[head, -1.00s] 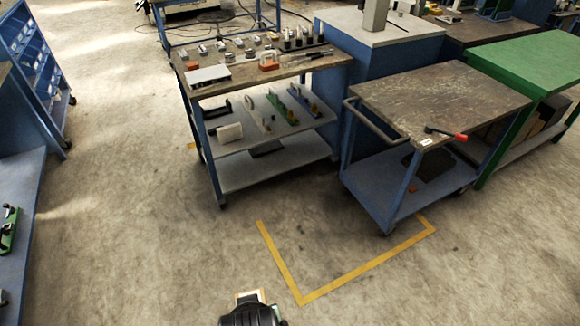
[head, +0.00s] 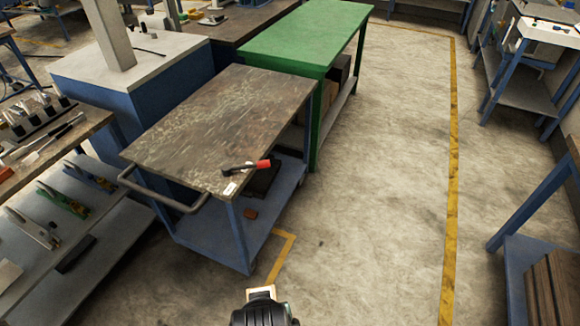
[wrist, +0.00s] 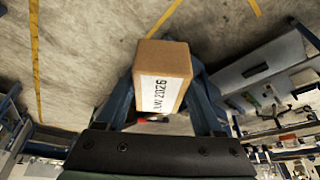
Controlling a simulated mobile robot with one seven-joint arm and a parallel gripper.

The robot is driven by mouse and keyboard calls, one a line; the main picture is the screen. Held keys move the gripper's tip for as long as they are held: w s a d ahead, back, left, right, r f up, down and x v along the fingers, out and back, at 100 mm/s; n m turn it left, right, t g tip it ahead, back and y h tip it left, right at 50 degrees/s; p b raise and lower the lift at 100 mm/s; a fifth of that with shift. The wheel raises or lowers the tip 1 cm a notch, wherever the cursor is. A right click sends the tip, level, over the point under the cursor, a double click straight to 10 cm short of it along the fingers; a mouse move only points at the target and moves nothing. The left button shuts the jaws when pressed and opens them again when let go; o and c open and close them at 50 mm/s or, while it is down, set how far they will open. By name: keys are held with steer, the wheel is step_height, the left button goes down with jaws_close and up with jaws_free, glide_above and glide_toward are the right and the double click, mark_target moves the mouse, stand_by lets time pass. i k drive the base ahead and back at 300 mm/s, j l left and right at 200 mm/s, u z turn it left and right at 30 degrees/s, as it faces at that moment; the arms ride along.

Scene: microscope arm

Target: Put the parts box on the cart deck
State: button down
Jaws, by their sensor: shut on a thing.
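The parts box (wrist: 165,75) is a small brown cardboard carton with a white printed label, seen close up in the wrist view. My gripper (wrist: 163,100) is shut on it, with a finger on each side. In the head view only a small piece of the box (head: 262,292) shows beyond my gripper (head: 264,308) at the bottom edge. The cart (head: 190,130) is blue with a worn brown deck and a handle at its left end. It stands ahead and to the left, apart from the box.
A dark item (head: 262,178) sits on the lower shelf. A green table (head: 305,35) stands behind the cart, a loaded shelf unit (head: 60,215) to its left. Floor at right is open.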

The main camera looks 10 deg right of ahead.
mark_target(242, 100)
steer(key=i+l+z, duration=0.15)
steer(key=i+z, duration=0.3)
steer(key=i, duration=0.25)
steer(key=i+j+z, duration=0.1)
steer(key=i+z, duration=0.35)
steer(key=i, duration=0.2)
steer(key=i+u, duration=0.5)
steer(key=i, duration=0.15)
steer(key=i+l+u, duration=0.25)
steer(key=i+u, duration=0.25)
steer(key=i+j+u, duration=0.1)
steer(key=i+u, duration=0.6)
steer(key=i+l+u, duration=0.15)
steer(key=i+u, duration=0.25)
steer(key=k, duration=0.05)
